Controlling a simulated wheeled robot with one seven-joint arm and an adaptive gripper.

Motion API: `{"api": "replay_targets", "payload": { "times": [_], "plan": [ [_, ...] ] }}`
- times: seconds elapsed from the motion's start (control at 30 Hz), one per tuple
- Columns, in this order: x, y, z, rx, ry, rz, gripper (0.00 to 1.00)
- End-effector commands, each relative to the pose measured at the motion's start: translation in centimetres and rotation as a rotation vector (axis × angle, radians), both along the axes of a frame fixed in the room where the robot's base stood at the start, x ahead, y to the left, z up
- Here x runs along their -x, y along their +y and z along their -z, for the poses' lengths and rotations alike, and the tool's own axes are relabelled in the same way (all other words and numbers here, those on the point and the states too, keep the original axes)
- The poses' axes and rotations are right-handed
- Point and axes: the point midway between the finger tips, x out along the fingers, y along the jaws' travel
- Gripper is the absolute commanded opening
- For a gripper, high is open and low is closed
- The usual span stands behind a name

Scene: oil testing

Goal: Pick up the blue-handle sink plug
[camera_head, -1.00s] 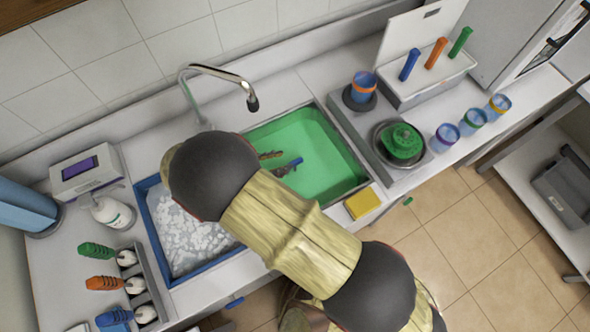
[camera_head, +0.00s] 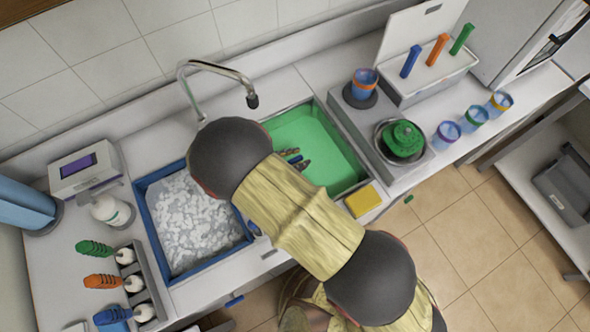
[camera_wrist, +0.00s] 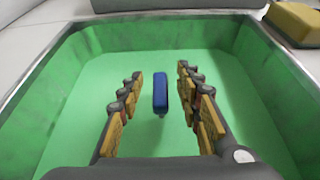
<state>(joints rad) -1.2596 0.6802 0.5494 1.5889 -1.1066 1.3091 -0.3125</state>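The blue-handle sink plug (camera_wrist: 160,92) shows in the wrist view as an upright blue handle over the green basin floor. It lies between the two fingers of my gripper (camera_wrist: 158,95), with visible gaps on both sides. The fingers are spread apart and hold nothing. In the head view, my gripper (camera_head: 297,159) is over the green sink (camera_head: 345,172), its fingers on either side of the small blue handle (camera_head: 294,157). My arm hides part of the sink in that view. How far the fingertips reach down the handle is hard to tell.
The metal sink rim and walls surround my gripper. A yellow sponge (camera_head: 363,200) sits by the sink's front right corner. The faucet (camera_head: 218,72) arches behind. A blue-framed bin with white pieces (camera_head: 190,215) is to the left. A green object (camera_head: 402,139) in a bowl stands right.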

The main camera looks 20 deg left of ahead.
Motion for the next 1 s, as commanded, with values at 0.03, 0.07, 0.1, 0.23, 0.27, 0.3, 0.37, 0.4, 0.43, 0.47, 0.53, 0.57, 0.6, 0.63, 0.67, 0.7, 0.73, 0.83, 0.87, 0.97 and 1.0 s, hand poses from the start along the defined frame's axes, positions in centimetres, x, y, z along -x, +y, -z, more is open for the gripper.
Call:
{"api": "replay_targets", "payload": {
  "times": [0.03, 0.07, 0.1, 0.23, 0.27, 0.3, 0.37, 0.4, 0.43, 0.47, 0.53, 0.57, 0.6, 0.63, 0.67, 0.7, 0.73, 0.83, 0.87, 0.97, 1.0],
  "plan": [
    [0.0, 0.03, -0.03, 0.0, 0.0, 0.0, 0.35],
    [0.01, 0.02, -0.03, 0.0, 0.0, 0.0, 0.34],
    [0.02, 0.03, -0.03, 0.0, 0.0, 0.0, 0.31],
    [0.02, 0.04, -0.04, 0.0, 0.0, 0.0, 0.24],
    [0.02, 0.04, -0.04, 0.0, 0.0, 0.0, 0.22],
    [0.02, 0.04, -0.04, 0.0, 0.0, 0.0, 0.2],
    [0.02, 0.04, -0.04, 0.0, 0.0, 0.0, 0.17],
    [0.01, 0.04, -0.05, 0.0, 0.0, 0.0, 0.14],
    [0.02, 0.05, -0.04, 0.0, 0.0, 0.0, 0.13],
    [0.02, 0.05, -0.04, 0.0, 0.0, 0.0, 0.11],
    [0.02, 0.05, -0.04, 0.0, 0.0, 0.0, 0.07],
    [0.02, 0.05, -0.04, 0.0, 0.0, 0.0, 0.05],
    [0.02, 0.05, -0.04, 0.0, 0.0, 0.0, 0.03],
    [0.02, 0.05, -0.04, 0.0, 0.0, 0.0, 0.01],
    [0.02, 0.05, -0.04, 0.0, 0.0, 0.0, 0.0],
    [0.02, 0.05, -0.04, 0.0, 0.0, 0.0, 0.0],
    [0.02, 0.05, -0.04, 0.0, 0.0, 0.0, 0.0],
    [0.02, 0.05, -0.04, 0.0, 0.0, 0.0, 0.0],
    [0.02, 0.05, -0.04, 0.0, 0.0, 0.0, 0.0],
    [0.02, 0.05, -0.04, 0.0, 0.0, 0.0, 0.0],
    [0.02, 0.05, -0.04, 0.0, 0.0, 0.0, 0.0]
  ]
}}
